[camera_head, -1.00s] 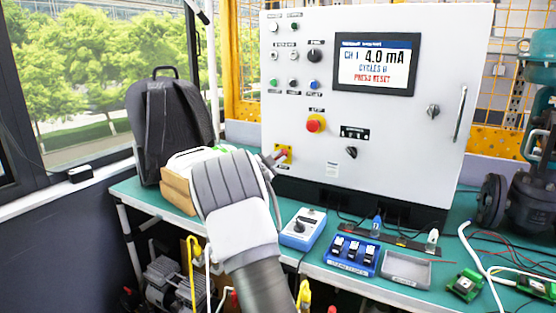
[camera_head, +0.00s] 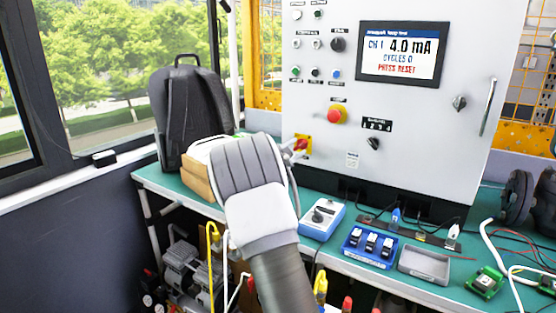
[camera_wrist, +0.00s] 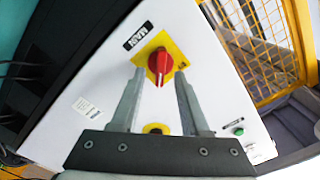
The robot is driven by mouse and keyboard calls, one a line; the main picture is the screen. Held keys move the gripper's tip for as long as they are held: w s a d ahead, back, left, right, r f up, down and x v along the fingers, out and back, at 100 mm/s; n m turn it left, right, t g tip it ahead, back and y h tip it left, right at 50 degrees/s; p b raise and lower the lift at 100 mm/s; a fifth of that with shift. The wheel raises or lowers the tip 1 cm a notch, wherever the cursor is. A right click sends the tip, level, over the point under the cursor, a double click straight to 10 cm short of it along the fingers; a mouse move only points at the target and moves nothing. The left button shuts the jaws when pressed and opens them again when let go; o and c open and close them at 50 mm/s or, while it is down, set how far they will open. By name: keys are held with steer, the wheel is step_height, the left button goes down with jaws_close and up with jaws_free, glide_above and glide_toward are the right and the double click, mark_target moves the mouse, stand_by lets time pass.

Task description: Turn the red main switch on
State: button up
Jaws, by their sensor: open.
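The red main switch (camera_wrist: 161,62) is a rotary knob on a yellow square plate, under a black label reading MAIN in the wrist view. In the head view my fingers are mostly hidden by my wrist.
A red push button (camera_head: 337,115) sits to the right of the switch. A lit screen (camera_head: 401,52) reads 4.0 mA and PRESS RESET. A dark backpack (camera_head: 188,115), a blue calibrator (camera_head: 321,218), a blue tray (camera_head: 368,247) and a grey tray (camera_head: 424,264) stand on the green bench.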

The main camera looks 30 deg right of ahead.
steer(key=p+v, duration=0.2)
steer(key=v, duration=1.4)
steer(key=shift+d, duration=0.1)
steer(key=a+r+n+t+y, duration=0.4)
steer(key=a+r+n+y, duration=0.15)
steer(key=a+y, duration=0.25)
steer(key=s+a+r+n+y, duration=0.2)
steer(key=s+a+n+y, duration=0.5)
steer(key=s+a+n, duration=0.15)
steer(key=s+a+f+n+g, duration=0.1)
steer(key=s+f+n+g, duration=0.25)
steer(key=s, duration=0.95)
steer(key=s+a+f+n+g, duration=0.1)
steer(key=s+f+n+g, duration=0.25)
steer(key=s, duration=0.95)
step_height(320, 180, up, 19)
steer(key=p, duration=1.9)
steer(key=shift+s+y, duration=0.3)
steer(key=shift+s, duration=0.1)
